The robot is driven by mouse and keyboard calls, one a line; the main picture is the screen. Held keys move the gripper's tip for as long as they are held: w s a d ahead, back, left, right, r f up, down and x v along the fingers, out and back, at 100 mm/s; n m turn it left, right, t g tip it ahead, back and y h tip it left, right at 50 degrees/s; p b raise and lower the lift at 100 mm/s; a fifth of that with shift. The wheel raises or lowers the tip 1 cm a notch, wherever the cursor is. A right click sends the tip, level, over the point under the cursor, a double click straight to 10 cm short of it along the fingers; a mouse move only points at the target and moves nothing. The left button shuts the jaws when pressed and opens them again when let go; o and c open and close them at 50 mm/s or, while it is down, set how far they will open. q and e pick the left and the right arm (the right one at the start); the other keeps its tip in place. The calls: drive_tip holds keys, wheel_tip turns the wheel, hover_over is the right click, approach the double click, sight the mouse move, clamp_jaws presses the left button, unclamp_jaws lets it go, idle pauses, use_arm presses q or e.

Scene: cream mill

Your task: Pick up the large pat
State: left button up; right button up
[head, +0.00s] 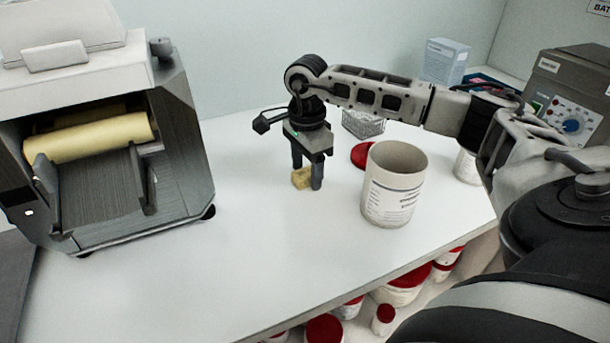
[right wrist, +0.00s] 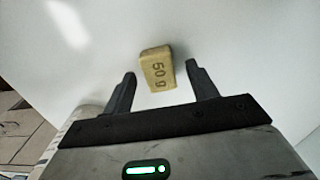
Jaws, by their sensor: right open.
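A small yellow block marked "50 g" (head: 301,179), which looks like the pat, stands on the white table. My right gripper (head: 307,176) points down over it, open, with its fingers close to the block. In the right wrist view the same block (right wrist: 157,70) sits between and slightly beyond the two fingertips (right wrist: 160,70), with a gap on each side. I cannot tell from the frames whether the fingers touch the table. My left gripper is not in view. Only one pat shows, so its size against others cannot be judged.
An open white tub (head: 391,190) stands right of the gripper, with a red lid (head: 362,155) behind it. A mill with a yellow roll (head: 90,137) stands at left. A wire basket (head: 362,124) is behind. The table's front (head: 200,290) is clear.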

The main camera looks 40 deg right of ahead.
drive_tip(key=c, duration=1.1)
drive_tip(key=shift+o, duration=0.2)
drive_tip(key=shift+r, duration=0.1)
drive_tip(key=shift+r, duration=0.25)
wheel_tip(320, 180, up, 2)
drive_tip(key=shift+r+b, duration=0.1)
drive_tip(key=shift+b, duration=0.35)
drive_tip(key=s+a+r, duration=0.8)
drive_tip(key=a+r, duration=0.2)
drive_tip(key=a, duration=0.1)
drive_tip(key=shift+s+a+b, duration=0.15)
drive_tip(key=shift+s+b, duration=0.05)
drive_tip(key=shift+b, duration=0.2)
